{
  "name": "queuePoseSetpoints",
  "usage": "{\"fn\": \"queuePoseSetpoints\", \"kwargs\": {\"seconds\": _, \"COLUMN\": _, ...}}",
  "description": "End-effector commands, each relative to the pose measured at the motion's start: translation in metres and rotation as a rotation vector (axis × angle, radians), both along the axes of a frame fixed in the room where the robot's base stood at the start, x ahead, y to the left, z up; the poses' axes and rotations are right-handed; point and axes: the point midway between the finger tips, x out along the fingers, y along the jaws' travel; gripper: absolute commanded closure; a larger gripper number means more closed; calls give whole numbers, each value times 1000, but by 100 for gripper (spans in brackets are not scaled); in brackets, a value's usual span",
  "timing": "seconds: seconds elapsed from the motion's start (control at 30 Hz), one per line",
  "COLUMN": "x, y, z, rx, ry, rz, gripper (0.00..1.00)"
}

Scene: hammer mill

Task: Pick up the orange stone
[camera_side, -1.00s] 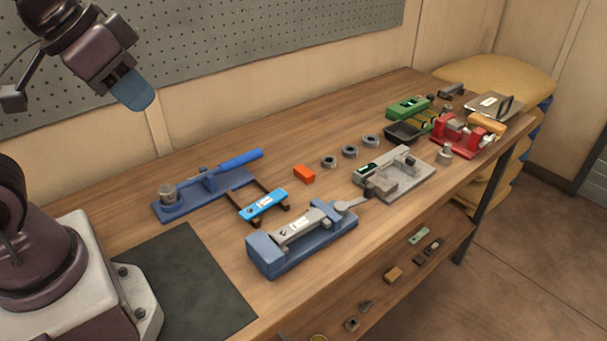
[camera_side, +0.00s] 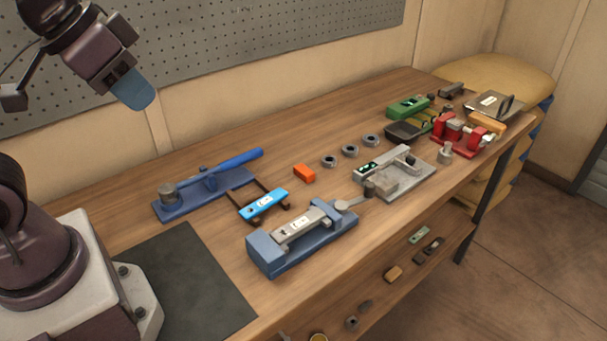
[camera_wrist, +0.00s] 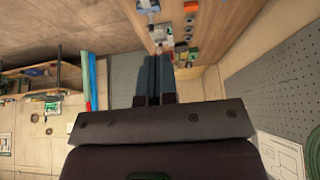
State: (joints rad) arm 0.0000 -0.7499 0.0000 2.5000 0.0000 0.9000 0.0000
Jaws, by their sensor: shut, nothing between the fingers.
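The orange stone (camera_side: 304,173) is a small orange-red block. It lies on the wooden bench top, between the blue lever tool and the grey rings. My gripper (camera_side: 140,92) is high above the left part of the bench, near the pegboard, far from the stone. Its blue fingers are together and hold nothing. In the wrist view my gripper (camera_wrist: 160,62) shows its two dark blue fingers side by side, pointing up the picture. The bench lies beyond them, and a small reddish spot there is too small to name surely.
Near the stone are several grey rings (camera_side: 349,151), a blue lever tool (camera_side: 215,180), a bright blue bar (camera_side: 262,206), a blue-grey clamp device (camera_side: 300,240) and a grey fixture (camera_side: 395,173). A red device (camera_side: 458,134) stands farther right. A dark mat (camera_side: 185,285) lies front left.

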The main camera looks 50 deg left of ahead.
Motion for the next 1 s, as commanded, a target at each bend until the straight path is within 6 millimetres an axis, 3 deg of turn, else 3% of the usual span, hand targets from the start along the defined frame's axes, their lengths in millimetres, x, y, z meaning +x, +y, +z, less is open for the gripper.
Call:
{"fn": "queuePoseSetpoints", "kwargs": {"seconds": 0.2, "x": 0, "y": 0, "z": 0, "rx": 0, "ry": 0, "rz": 0, "gripper": 100}}
{"fn": "queuePoseSetpoints", "kwargs": {"seconds": 0.23, "x": 0, "y": 0, "z": 0, "rx": 0, "ry": 0, "rz": 0, "gripper": 95}}
{"fn": "queuePoseSetpoints", "kwargs": {"seconds": 0.6, "x": 0, "y": 0, "z": 0, "rx": 0, "ry": 0, "rz": 0, "gripper": 12}}
{"fn": "queuePoseSetpoints", "kwargs": {"seconds": 0.87, "x": 0, "y": 0, "z": 0, "rx": 0, "ry": 0, "rz": 2, "gripper": 12}}
{"fn": "queuePoseSetpoints", "kwargs": {"seconds": 1.0, "x": 4, "y": 4, "z": -14, "rx": 0, "ry": 70, "rz": 21, "gripper": 12}}
